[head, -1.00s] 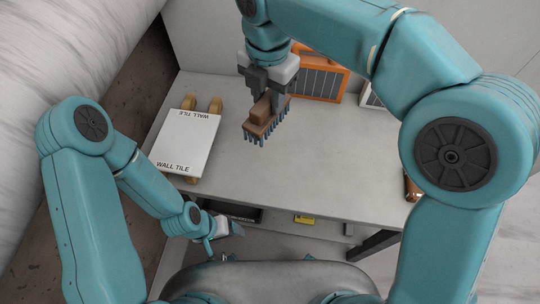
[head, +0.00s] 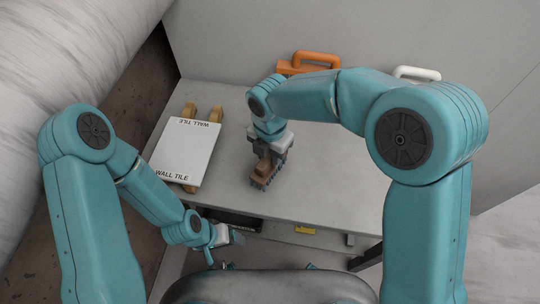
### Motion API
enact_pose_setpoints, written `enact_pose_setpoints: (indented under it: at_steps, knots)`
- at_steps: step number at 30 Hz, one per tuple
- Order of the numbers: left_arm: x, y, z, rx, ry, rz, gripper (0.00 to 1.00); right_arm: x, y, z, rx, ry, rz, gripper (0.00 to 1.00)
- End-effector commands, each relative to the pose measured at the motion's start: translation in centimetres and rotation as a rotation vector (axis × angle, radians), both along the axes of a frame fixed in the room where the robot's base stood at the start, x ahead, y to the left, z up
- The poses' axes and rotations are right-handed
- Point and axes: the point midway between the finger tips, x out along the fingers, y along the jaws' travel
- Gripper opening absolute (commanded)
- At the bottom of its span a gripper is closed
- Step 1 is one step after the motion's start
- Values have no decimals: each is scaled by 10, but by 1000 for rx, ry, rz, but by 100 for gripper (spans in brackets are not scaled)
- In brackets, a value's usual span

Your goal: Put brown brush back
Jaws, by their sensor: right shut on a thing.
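The brown brush (head: 262,173) has a brown block body and dark bluish bristles pointing down. My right gripper (head: 268,160) is shut on it, over the grey bench top (head: 330,190), right of the white tile. I cannot tell whether the bristles touch the bench. My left gripper (head: 228,238) hangs low in front of the bench's front edge, at the lower left; whether its jaws are open is too small to tell.
A white box marked WALL TILE (head: 186,152) lies on wooden pieces (head: 217,113) at the left of the bench. An orange handled case (head: 312,60) and a white handle (head: 416,73) stand at the back, partly behind my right arm. A yellow item (head: 305,230) sits below the front edge.

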Motion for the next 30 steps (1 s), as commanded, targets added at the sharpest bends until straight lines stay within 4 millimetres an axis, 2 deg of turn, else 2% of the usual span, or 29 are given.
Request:
enact_pose_setpoints:
  at_steps: [1, 4, 14, 15, 17, 25, 30]
  knots:
    - [0, 0, 0, 0, 0, 0, 72, 0, 0, -8, -1, 2, 0, 10]
    - [0, 0, 0, 0, 0, 0, 72, 1, 0, -16, 1, -1, -1, 10]
    - [0, 0, -2, 0, 0, 0, 72, 1, 0, -20, 2, -1, 0, 10]
    - [0, 0, -1, 0, 0, 0, 72, 1, 0, -19, 2, -1, 0, 44]
    - [0, 0, -1, 0, 0, 0, 72, 1, 0, -19, 1, -1, 0, 60]
    - [0, 0, 0, 0, 0, 0, 72, 1, 0, -18, 1, -1, 0, 60]
    - [0, 0, 0, 0, 0, 0, 72, 2, 0, -1, 2, -5, 0, 60]
